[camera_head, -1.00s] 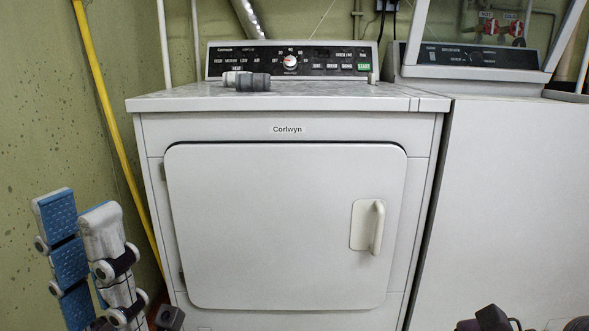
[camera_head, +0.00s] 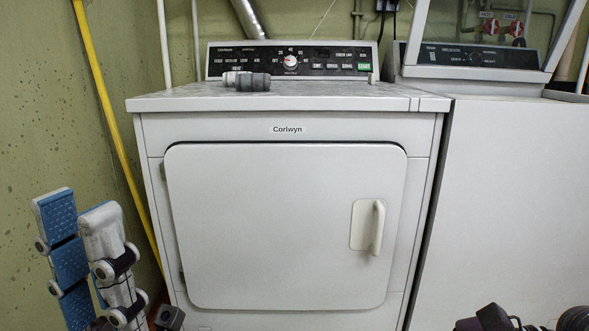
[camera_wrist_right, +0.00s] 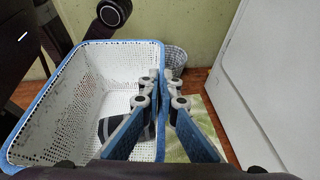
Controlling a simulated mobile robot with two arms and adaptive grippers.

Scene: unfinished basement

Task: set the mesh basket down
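The mesh basket (camera_wrist_right: 85,85) is white with a blue rim and fills the left half of the right wrist view. A dark striped cloth lies inside it. My right gripper (camera_wrist_right: 163,84) has one finger inside and one outside the basket's right-hand wall, close on the rim. I cannot tell whether the basket's bottom touches the floor. The basket does not show in the head view. My left gripper (camera_head: 78,203) points up at the lower left of the head view, its two blue-padded fingers apart with nothing between them.
A white dryer (camera_head: 285,225) with its door shut stands ahead, a grey cylindrical item (camera_head: 246,81) on top. A white appliance (camera_head: 510,200) stands to its right. A yellow pole (camera_head: 112,120) leans at left. A smaller basket (camera_wrist_right: 174,60) and a green rug (camera_wrist_right: 196,115) lie beyond the mesh basket.

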